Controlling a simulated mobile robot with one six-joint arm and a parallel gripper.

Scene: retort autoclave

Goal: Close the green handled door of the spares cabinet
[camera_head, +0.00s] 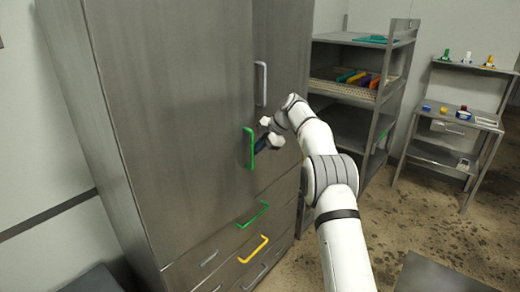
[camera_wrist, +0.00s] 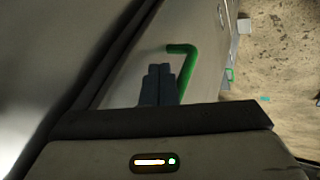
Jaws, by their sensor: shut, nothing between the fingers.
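The spares cabinet (camera_head: 170,120) is a tall grey metal unit at the left of the head view. Its left door (camera_head: 185,110) carries a vertical green handle (camera_head: 249,148). This door looks flush or nearly so with its neighbour; I cannot tell if a small gap is left. My gripper (camera_head: 259,146) is right beside the green handle, in front of the door. In the wrist view my gripper (camera_wrist: 158,72) has its dark fingers together and empty, with the green handle (camera_wrist: 187,65) just to their right. I cannot tell whether the fingers touch the door or handle.
The right door has a grey handle (camera_head: 261,83). Drawers below carry a green handle (camera_head: 253,215), a yellow handle (camera_head: 254,249) and grey ones. A shelf rack (camera_head: 402,60) and a small stand (camera_head: 445,155) with coloured items stand to the right. Brown floor (camera_head: 425,215) is open there.

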